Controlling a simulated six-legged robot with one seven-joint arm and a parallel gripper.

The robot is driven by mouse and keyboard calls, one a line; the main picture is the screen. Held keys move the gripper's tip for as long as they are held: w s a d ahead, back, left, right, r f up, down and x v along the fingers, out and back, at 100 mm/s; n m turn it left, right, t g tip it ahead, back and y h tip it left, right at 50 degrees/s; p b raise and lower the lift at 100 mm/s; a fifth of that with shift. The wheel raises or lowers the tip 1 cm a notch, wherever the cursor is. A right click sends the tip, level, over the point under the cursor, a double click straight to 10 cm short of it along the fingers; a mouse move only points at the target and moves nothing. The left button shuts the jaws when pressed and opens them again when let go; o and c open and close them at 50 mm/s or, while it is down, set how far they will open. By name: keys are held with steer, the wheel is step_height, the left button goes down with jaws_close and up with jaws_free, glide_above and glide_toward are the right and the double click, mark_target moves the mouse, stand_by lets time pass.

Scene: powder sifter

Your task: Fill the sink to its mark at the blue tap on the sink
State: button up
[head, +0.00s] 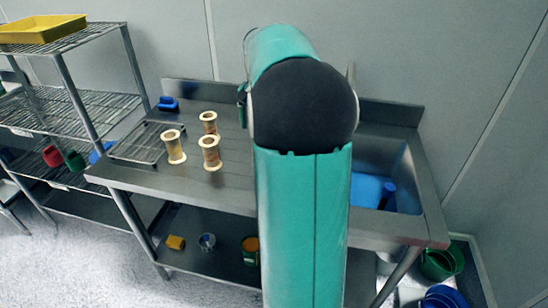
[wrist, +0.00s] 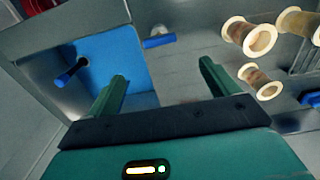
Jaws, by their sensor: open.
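The sink (head: 408,185) is at the right end of the steel counter, partly hidden by my arm. It also shows at left in the wrist view (wrist: 40,72). A flat blue area (wrist: 115,62) covers much of its inside; I cannot tell whether it is water. A dark cylinder with a blue end (wrist: 70,72) stands in it. A blue cylindrical handle (wrist: 159,41), apparently the blue tap, is beside the sink, beyond my fingertips. My gripper (wrist: 164,70) is open and empty, not touching the handle. No mark can be made out.
Several wooden spools (head: 211,155) and a wire rack (head: 140,143) stand on the counter left of my arm. A wire shelf unit (head: 70,105) with a yellow tray (head: 42,29) is at far left. Buckets (head: 441,262) stand on the floor at right. Small containers (head: 207,242) sit below the counter.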

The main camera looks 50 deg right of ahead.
step_height(320, 180, down, 13)
steer(key=shift+a+r, duration=0.1)
steer(key=shift+f, duration=0.5)
steer(key=shift+c, duration=0.5)
